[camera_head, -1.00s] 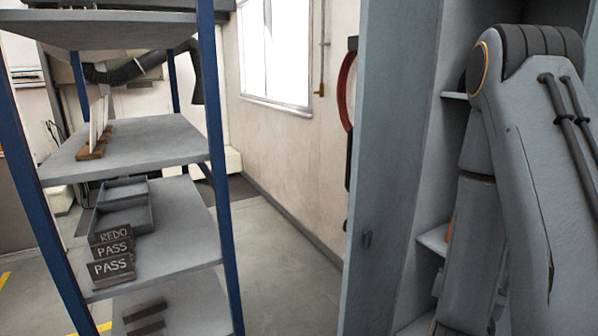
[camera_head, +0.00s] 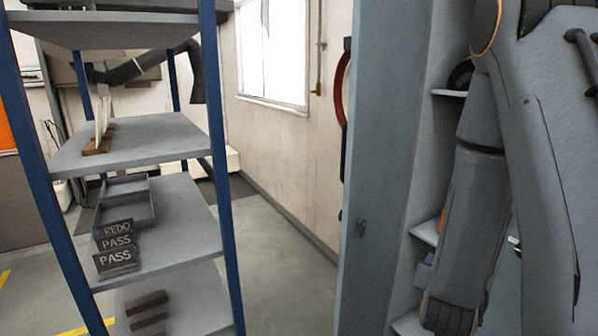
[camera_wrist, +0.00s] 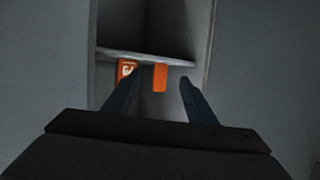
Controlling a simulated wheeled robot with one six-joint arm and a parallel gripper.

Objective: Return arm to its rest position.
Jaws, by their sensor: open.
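My gripper (camera_wrist: 160,90) shows in the wrist view with its two dark fingers spread apart and nothing between them. It faces a grey cabinet with a shelf (camera_wrist: 150,58). Beyond the fingertips, under that shelf, are an orange item with a white mark (camera_wrist: 126,70) and a plain orange piece (camera_wrist: 160,78). The fingers look apart from both, though the depth is hard to judge. In the head view my arm fills the right side, in front of the open cabinet (camera_head: 385,150); my gripper is not visible there.
A blue-post shelf rack (camera_head: 130,140) stands at the left. It holds a grey tray (camera_head: 150,207) and dark signs reading REDO and PASS (camera_head: 117,258). A red hose (camera_head: 342,90) hangs on the wall behind the cabinet. The floor (camera_head: 275,260) between rack and cabinet is clear.

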